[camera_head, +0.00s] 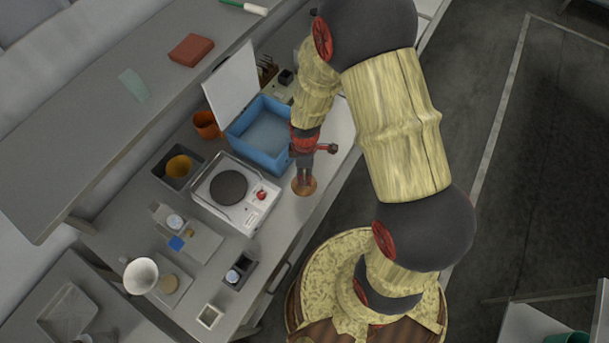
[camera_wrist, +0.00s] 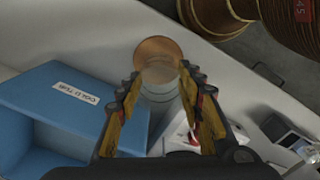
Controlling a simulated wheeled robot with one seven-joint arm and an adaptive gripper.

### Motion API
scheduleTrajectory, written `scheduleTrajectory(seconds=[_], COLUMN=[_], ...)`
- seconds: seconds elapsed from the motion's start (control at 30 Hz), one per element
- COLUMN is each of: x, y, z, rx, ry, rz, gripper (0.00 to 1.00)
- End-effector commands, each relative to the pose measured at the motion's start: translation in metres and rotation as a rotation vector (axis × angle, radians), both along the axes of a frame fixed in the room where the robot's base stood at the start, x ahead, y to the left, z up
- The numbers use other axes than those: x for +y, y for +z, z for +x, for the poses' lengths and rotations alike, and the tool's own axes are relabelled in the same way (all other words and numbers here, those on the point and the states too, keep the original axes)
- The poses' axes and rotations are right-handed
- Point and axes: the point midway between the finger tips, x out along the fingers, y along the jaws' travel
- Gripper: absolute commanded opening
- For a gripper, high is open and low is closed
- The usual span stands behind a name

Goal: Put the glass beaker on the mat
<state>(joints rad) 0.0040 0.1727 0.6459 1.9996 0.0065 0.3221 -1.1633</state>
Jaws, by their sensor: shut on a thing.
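My gripper (camera_wrist: 161,75) is shut on the clear glass beaker (camera_wrist: 160,88), which shows between the two yellow-lined fingers in the wrist view. A round brown disc (camera_wrist: 156,48), which looks like the mat, lies on the white counter at the beaker's far end. In the head view the same disc (camera_head: 304,187) is just below my gripper (camera_head: 304,172), near the counter's front edge. The beaker is hard to make out there. The beaker overlaps the disc in the wrist view; I cannot tell whether it touches it.
A blue tub (camera_head: 262,134) with a raised white lid (camera_head: 231,86) stands behind my gripper. A white device (camera_head: 253,209) with a dark round plate is to the left. An orange cup (camera_head: 207,125) and a dark box (camera_head: 172,177) are farther left. The counter's front edge is close.

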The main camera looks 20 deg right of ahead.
Motion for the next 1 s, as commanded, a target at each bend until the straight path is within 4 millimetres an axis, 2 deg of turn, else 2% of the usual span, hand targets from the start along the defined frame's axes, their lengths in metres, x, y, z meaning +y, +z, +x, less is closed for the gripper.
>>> scheduleTrajectory(seconds=[0.27,0.67,0.7,1.0], x=[-0.001,-0.001,-0.001,-0.001], y=[-0.033,-0.039,-0.037,-0.037], z=[0.002,0.003,0.003,0.003], rx=[0.002,0.000,0.000,0.000], ry=[0.000,0.000,0.000,0.000], rz=[0.000,0.000,0.000,0.000], gripper=[0.06,0.06,0.39,0.55])
